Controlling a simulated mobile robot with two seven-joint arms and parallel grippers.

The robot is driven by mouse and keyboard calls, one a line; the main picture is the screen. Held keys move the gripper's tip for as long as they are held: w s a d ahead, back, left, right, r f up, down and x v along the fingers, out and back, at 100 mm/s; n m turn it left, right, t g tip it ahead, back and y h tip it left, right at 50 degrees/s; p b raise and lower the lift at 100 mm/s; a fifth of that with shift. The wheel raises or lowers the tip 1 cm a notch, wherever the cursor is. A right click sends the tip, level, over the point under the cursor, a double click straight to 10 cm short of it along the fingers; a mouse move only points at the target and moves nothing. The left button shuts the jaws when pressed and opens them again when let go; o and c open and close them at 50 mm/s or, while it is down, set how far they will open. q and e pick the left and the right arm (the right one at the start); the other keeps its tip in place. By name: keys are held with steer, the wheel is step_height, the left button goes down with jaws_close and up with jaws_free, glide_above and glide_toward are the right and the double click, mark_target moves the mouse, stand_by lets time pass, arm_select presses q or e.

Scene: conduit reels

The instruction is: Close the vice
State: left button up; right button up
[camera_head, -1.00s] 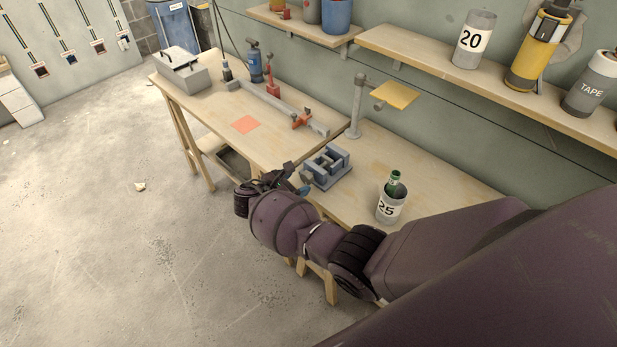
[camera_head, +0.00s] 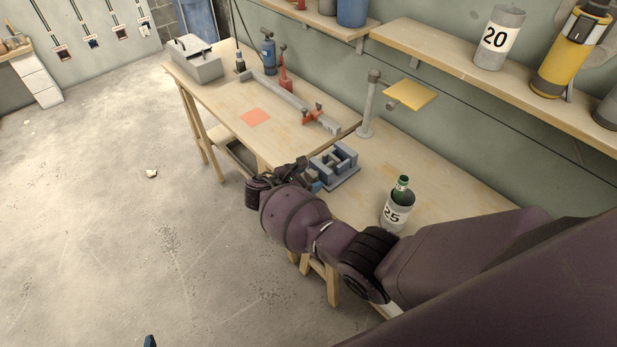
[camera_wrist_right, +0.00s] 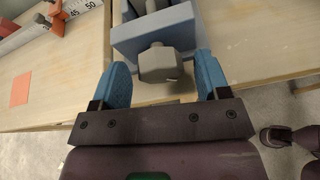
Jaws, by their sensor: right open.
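The vice (camera_head: 335,165) is a blue-grey block with grey jaws, standing at the front edge of the workbench in the head view. A gap shows between its jaws. In the right wrist view its blue body (camera_wrist_right: 155,30) is at the top, and a grey screw head or handle end (camera_wrist_right: 160,64) sticks out toward me. My right gripper (camera_wrist_right: 161,82) is open, with its two blue fingers on either side of that grey end. I cannot tell whether either finger touches it. In the head view the right gripper (camera_head: 310,183) is at the vice's near side.
The workbench (camera_head: 225,100) carries a red clamp (camera_head: 310,118) on a long bar, an orange square (camera_head: 255,117) and a grey box (camera_head: 193,62). A can marked 25 (camera_head: 396,214) holds a green bottle (camera_head: 402,185) close to my right arm. A yellow plate (camera_head: 411,94) stands behind.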

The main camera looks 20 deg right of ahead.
steer(key=shift+c, duration=0.5)
steer(key=c, duration=0.8)
steer(key=shift+r+m+t+p, duration=0.1)
steer(key=shift+m+t+p, duration=0.25)
steer(key=shift+m, duration=0.15)
steer(key=shift+m+t, duration=0.25)
steer(key=shift+m, duration=0.05)
steer(key=shift+s+m+t+y, duration=0.1)
steer(key=shift+m+t+y, duration=0.2)
steer(key=shift+m+t, duration=0.65)
steer(key=shift+m+g, duration=0.25)
steer(key=o, duration=0.9)
steer(key=shift+d, duration=0.1)
